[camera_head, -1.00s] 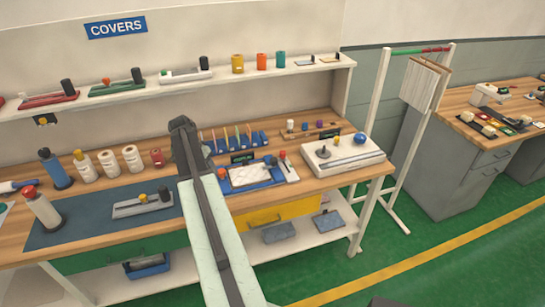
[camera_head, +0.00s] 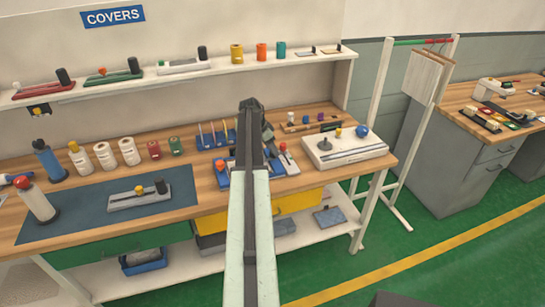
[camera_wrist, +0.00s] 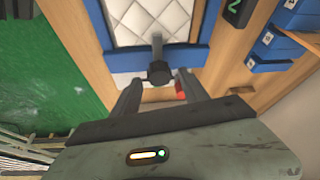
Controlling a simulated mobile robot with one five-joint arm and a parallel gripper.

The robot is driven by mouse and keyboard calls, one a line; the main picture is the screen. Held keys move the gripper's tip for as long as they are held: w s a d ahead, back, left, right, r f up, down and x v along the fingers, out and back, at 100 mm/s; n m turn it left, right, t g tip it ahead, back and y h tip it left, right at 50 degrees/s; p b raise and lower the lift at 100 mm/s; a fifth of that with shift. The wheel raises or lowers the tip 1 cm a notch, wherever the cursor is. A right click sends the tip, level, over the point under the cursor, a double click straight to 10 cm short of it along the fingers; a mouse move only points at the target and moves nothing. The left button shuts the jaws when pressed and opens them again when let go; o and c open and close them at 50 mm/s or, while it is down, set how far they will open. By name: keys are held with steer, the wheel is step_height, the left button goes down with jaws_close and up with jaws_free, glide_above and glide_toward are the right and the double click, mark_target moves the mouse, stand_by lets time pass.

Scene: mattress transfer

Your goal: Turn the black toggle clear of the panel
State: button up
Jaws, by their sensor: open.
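The black toggle (camera_wrist: 160,72) shows in the wrist view as a dark round knob with a grey bar reaching over the edge of the white quilted panel (camera_wrist: 150,18). The panel lies in a blue frame (camera_wrist: 122,55). My gripper (camera_wrist: 159,80) is open, with one finger on each side of the knob and the knob near the tips. I cannot tell whether either finger touches it. In the head view my gripper (camera_head: 254,108) and arm hide the panel and toggle; part of the blue frame (camera_head: 222,181) shows.
A red part (camera_wrist: 181,95) lies close to my right finger in the wrist view. A rack with pegs (camera_head: 214,138) stands behind the frame, and a white box with knobs (camera_head: 345,152) stands to the right. A blue mat (camera_head: 90,215) with a grey fixture (camera_head: 138,199) lies left.

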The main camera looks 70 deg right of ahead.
steer(key=shift+b+x, duration=0.3)
steer(key=shift+x, duration=0.6)
steer(key=shift+r, duration=0.1)
